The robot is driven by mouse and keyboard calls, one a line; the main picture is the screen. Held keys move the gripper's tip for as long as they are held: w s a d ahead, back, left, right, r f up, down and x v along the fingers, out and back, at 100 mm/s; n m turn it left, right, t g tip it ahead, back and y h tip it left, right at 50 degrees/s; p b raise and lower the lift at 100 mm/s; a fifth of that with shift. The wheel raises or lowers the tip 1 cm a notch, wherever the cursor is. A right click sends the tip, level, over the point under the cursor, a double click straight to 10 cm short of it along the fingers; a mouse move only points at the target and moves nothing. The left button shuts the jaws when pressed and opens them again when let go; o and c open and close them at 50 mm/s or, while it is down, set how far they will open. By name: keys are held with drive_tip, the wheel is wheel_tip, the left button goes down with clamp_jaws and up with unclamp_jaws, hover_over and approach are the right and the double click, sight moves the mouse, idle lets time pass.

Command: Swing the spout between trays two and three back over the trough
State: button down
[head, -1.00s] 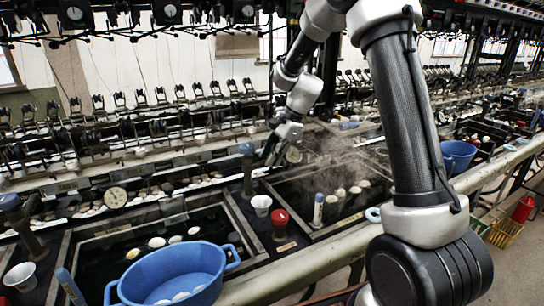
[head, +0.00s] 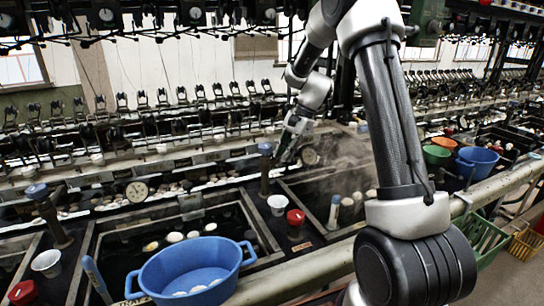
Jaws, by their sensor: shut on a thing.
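A blue-capped standpipe (head: 265,170) rises on the divider between two dark water trays. The left tray (head: 90,235) holds pale cocoons, and steam hangs over the right tray (head: 300,190). My gripper (head: 281,158) is just right of the standpipe's top, low behind the trays' back edge. It is shut on the spout, which is small and mostly hidden by the fingers. The trough seems to run along the back of the trays; I cannot tell exactly how the spout lies over it.
A blue tub (head: 190,268) stands at the front of the left tray. A white cup (head: 277,204) and a red-capped knob (head: 296,220) stand on the divider. Blue (head: 477,160) and green (head: 436,155) tubs are far right.

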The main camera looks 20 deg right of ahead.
drive_tip(key=w+a+n+g+h, duration=0.3)
drive_tip(key=a+n, duration=0.5)
drive_tip(key=n, duration=0.6)
drive_tip(key=shift+w+g, duration=0.9)
drive_tip(key=shift+w, duration=0.4)
drive_tip(key=c, duration=1.4)
unclamp_jaws()
drive_tip(key=shift+a, duration=0.1)
drive_tip(key=v, duration=1.2)
